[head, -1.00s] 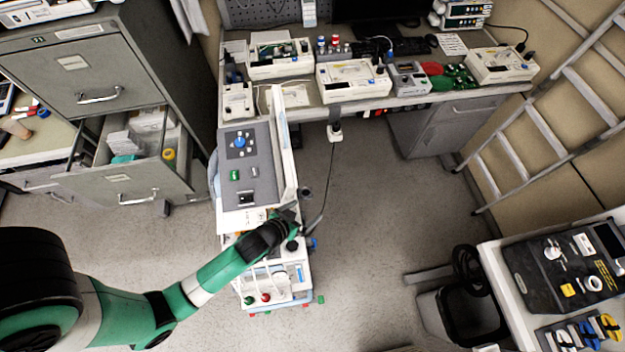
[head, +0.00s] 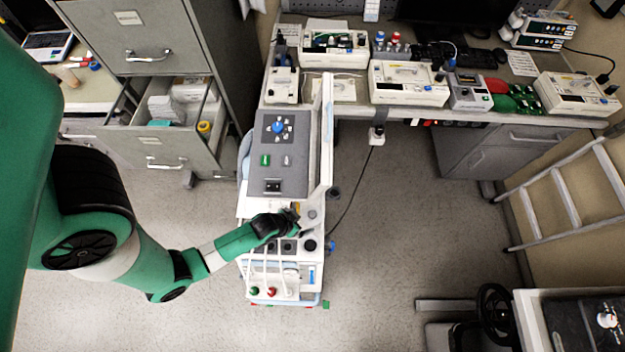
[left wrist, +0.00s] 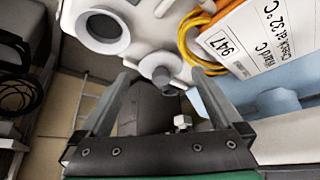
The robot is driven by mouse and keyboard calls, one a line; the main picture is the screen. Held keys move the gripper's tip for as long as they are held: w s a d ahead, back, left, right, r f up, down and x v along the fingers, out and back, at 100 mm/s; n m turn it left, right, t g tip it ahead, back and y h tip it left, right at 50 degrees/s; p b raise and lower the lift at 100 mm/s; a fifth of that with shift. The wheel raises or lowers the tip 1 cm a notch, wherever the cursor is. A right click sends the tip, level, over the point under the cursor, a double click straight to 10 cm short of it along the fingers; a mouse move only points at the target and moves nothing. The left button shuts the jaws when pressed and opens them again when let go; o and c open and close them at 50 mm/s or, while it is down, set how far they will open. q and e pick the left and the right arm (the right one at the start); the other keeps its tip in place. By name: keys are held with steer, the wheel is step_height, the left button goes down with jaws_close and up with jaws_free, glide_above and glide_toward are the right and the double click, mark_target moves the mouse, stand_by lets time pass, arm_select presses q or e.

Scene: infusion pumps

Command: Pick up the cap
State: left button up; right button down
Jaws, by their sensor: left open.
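My left gripper (head: 301,219) is over the lower part of the white and grey medical machine (head: 240,212). In the left wrist view its two fingers (left wrist: 163,80) are spread apart with nothing held. A small grey round piece (left wrist: 162,76), which may be the cap, sits on the machine's pale housing (left wrist: 150,45) between the fingertips. I cannot tell whether the fingers touch it. A wider grey round port (left wrist: 104,26) is to its left. A small pale hexagonal piece (left wrist: 182,122) shows lower between the fingers. My right gripper is not in view.
A yellow cable (left wrist: 188,38) and a white printed label (left wrist: 250,38) hang close to the right finger. A filing cabinet with an open drawer (head: 165,125) stands left. A bench (head: 410,112) with several devices is behind. Floor (head: 410,220) right of the machine is mostly clear.

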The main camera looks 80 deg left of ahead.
mark_target(311, 215)
arm_select(q)
steer(key=shift+w+a, duration=0.3)
steer(key=shift+w, duration=0.25)
steer(key=shift+w+a, duration=0.25)
steer(key=shift+w, duration=0.25)
steer(key=b+x, duration=0.2)
steer(key=x, duration=0.3)
steer(key=shift+w+a+b, duration=0.15)
steer(key=shift+w+b, duration=0.1)
steer(key=shift+b, duration=0.05)
steer(key=c, duration=1.4)
steer(key=shift+s+r+p, duration=0.35)
steer(key=shift+r+p, duration=0.05)
steer(key=shift+r, duration=0.05)
steer(key=shift+c, duration=0.2)
steer(key=s+d+r+p, duration=0.1)
steer(key=s+d+r, duration=0.2)
steer(key=s, duration=0.2)
steer(key=s+d+r+p, duration=0.2)
steer(key=s+d+r, duration=0.1)
steer(key=s, duration=0.3)
steer(key=shift+s+d+r, duration=0.3)
steer(key=shift+s+r, duration=0.05)
steer(key=shift+r, duration=0.25)
